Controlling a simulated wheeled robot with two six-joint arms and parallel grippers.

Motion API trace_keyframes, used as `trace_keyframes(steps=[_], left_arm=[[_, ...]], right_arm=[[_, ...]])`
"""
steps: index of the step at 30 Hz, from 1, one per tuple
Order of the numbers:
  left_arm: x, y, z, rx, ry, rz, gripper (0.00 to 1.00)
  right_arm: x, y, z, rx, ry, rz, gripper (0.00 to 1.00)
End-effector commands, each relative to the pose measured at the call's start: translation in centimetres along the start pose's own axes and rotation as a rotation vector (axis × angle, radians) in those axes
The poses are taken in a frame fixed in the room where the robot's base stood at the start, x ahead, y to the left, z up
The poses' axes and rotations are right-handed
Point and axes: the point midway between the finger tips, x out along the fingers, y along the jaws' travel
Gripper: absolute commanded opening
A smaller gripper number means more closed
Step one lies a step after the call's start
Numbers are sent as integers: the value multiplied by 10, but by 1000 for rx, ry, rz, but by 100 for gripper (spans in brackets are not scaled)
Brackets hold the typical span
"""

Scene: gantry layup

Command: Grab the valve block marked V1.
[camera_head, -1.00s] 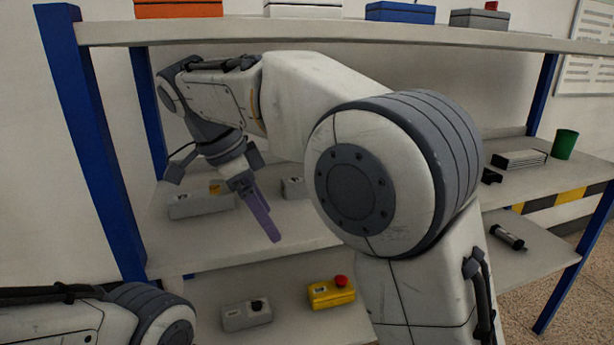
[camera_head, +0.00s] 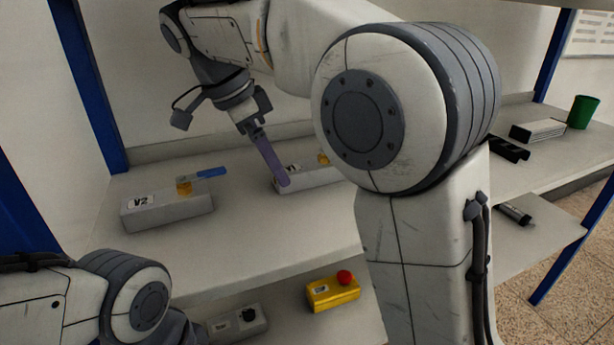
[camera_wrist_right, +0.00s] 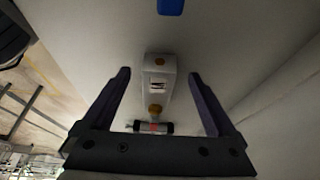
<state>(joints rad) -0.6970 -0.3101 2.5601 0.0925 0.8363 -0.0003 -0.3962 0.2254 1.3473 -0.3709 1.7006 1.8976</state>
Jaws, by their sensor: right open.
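A pale grey valve block (camera_head: 318,178) with a brass fitting sits on the middle shelf, partly hidden by my right gripper and arm; its label is not fully readable. My right gripper (camera_head: 270,160) is open at the left end of this block. In the right wrist view, a labelled pale block (camera_wrist_right: 158,98) with brass parts shows between the open fingers (camera_wrist_right: 158,75), with gaps on both sides; its mark is too small to read. A second block, marked V2 (camera_head: 170,210), with a blue handle, sits to the left on the shelf. My left gripper is out of view.
A yellow box with a red button (camera_head: 333,292) and a grey box with a black knob (camera_head: 240,323) lie on the lower shelf. A green cup (camera_head: 582,112) stands far right. Blue posts (camera_head: 88,80) frame the left side. The shelf front (camera_head: 270,240) is bare.

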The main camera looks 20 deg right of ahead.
Motion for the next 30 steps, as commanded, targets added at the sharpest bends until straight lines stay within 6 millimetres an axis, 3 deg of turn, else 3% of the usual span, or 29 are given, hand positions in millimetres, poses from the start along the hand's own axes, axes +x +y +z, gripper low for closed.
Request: trace_keyframes(steps=[8, 16, 19, 27, 28, 30], left_arm=[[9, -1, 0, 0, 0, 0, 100], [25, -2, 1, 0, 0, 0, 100], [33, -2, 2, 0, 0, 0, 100], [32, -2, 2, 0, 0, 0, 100], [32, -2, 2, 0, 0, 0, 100], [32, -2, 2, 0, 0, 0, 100]], right_arm=[[10, 0, -22, 1, 0, -1, 92], [27, -1, -60, 2, -1, -1, 92], [36, 0, -58, -4, -1, -2, 92], [36, 0, -59, -4, 0, -2, 92], [36, 0, -59, -4, 0, -2, 89], [36, 0, -59, -4, 0, -1, 62]])
